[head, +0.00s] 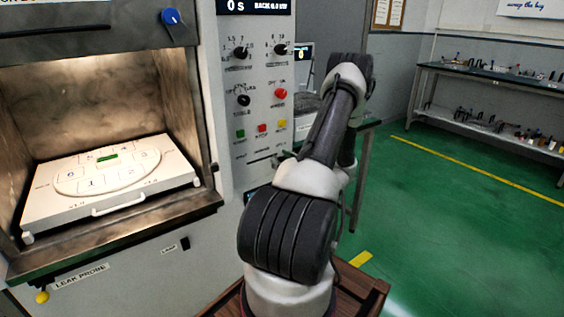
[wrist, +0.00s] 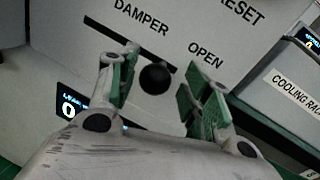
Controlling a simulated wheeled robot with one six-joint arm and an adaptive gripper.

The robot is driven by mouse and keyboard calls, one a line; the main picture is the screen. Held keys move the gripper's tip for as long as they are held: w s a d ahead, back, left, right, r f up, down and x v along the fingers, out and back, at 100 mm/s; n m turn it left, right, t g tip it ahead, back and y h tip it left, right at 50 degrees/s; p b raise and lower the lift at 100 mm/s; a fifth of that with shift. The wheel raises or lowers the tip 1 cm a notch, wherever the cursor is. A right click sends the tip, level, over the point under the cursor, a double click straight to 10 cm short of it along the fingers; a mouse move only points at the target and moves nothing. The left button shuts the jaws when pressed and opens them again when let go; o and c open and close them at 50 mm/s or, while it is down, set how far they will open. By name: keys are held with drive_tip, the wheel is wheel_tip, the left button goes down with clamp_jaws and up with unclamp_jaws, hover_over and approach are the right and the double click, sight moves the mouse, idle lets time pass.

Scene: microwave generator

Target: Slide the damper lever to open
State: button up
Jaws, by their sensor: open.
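The damper lever shows as a round black knob (wrist: 155,77) in the wrist view. It stands at the lower right part of a dark slanted slot (wrist: 108,31), below the printed word DAMPER and to the left of the word OPEN. My gripper (wrist: 160,66) is open, with its green-padded fingers on either side of the knob. Gaps show between the knob and both fingers, so I see no contact. In the head view my arm hides the gripper and the lever at the control panel (head: 255,110).
Left of the panel is an open lit chamber with a white tray (head: 160,184) in it. The panel carries knobs and a red button (head: 281,93). In the wrist view, a cooling rack label (wrist: 293,92) and a lit display (wrist: 72,105) lie nearby. Green floor (head: 470,220) is clear at right.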

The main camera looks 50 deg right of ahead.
drive_tip(key=shift+s, duration=0.15)
drive_tip(key=s, duration=1.1)
drive_tip(key=shift+s+a, duration=0.25)
drive_tip(key=shift+s, duration=0.1)
